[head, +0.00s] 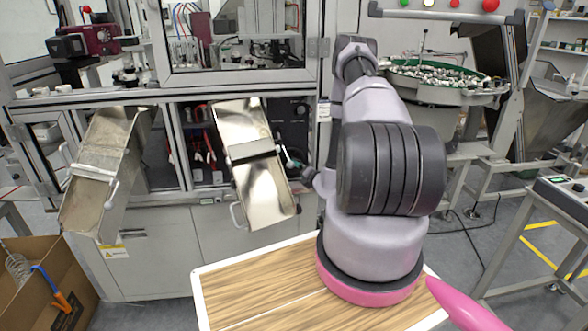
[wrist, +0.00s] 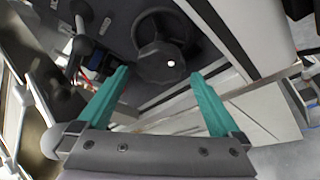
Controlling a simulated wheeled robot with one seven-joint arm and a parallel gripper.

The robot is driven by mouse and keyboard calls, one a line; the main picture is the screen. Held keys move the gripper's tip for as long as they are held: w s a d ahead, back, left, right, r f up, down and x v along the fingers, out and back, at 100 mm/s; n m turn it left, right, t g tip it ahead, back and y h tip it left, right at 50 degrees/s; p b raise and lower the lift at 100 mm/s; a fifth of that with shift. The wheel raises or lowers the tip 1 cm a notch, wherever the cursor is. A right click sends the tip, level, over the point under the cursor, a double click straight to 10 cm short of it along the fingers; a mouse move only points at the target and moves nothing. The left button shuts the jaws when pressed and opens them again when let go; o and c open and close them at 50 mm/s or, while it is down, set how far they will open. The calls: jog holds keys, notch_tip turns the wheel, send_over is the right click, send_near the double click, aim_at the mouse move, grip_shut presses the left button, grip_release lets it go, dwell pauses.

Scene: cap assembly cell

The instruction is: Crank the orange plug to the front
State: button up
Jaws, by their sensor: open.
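In the wrist view a black handwheel (wrist: 172,22) with a dark faceted hub or knob (wrist: 160,62) faces me, and a white spot shows on it. My gripper (wrist: 158,74) is open, its two teal fingers pointing toward the wheel, one on each side of the knob. No contact between fingers and knob can be made out. In the head view my gripper is mostly hidden behind my arm; only a bit of teal (head: 292,161) shows in front of the dark panel (head: 288,128). I cannot make out an orange plug in either view.
Two metal chutes (head: 106,160) and (head: 265,190) slope out of the machine cabinet, the second close to my gripper. A cardboard box (head: 38,255) with an orange and blue tool stands at lower left. A bowl feeder (head: 440,90) is at the back right.

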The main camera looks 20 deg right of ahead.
aim_at(295, 168)
jog(key=shift+x, duration=2)
jog(key=c, duration=1.2)
jog(key=shift+o, duration=0.2)
jog(key=shift+m, duration=0.3)
jog(key=shift+d+m+t+y, duration=0.1)
jog(key=shift+m+t+y, duration=0.25)
jog(key=shift+m, duration=0.35)
jog(key=shift+m+t, duration=0.75)
jog(key=shift+m, duration=0.75)
